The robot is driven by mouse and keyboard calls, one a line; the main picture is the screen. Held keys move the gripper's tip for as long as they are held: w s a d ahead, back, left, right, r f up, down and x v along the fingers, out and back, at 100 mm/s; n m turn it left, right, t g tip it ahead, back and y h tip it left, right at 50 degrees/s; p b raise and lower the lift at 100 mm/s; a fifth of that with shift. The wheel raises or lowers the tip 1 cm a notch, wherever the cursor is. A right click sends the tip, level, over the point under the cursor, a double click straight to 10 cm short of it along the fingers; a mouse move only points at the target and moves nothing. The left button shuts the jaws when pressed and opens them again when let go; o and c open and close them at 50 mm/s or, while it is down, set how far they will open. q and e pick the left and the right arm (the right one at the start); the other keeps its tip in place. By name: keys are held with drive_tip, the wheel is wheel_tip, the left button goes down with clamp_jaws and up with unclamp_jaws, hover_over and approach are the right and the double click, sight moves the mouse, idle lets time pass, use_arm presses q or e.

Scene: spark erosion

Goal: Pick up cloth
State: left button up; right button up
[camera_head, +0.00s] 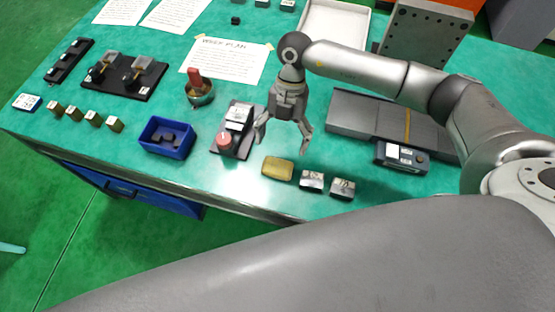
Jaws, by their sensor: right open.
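A small yellow-brown pad (278,168), which looks like the folded cloth, lies flat near the front edge of the green table (240,178). My right gripper (283,143) comes in from the right and points down, with its two fingers spread and nothing between them. It appears just behind and above the cloth, apart from it; its exact height is hard to tell. My left gripper is not in view.
Two metal blocks (312,181) (342,188) stand close to the right of the cloth. A dark device with a red knob (233,139) stands to the left, then a blue bin (166,138). A grey slab (372,116) and a black box (401,157) lie at the right.

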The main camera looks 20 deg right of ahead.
sight(278, 166)
drive_tip(key=shift+s+a+f, duration=0.35)
drive_tip(key=shift+s+f, duration=0.25)
drive_tip(key=shift+f, duration=0.4)
drive_tip(key=shift+s+a+f+p, duration=0.15)
drive_tip(key=shift+f+p, duration=0.2)
drive_tip(key=shift+p, duration=0.25)
drive_tip(key=p+x, duration=0.1)
drive_tip(key=x, duration=0.3)
drive_tip(key=shift+s+a, duration=0.1)
drive_tip(key=shift+f, duration=0.15)
drive_tip(key=shift+c, duration=0.3)
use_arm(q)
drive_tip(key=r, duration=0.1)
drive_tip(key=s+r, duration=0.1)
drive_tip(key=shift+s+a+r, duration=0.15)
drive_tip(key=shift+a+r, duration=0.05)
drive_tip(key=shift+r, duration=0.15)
use_arm(e)
drive_tip(key=c, duration=0.6)
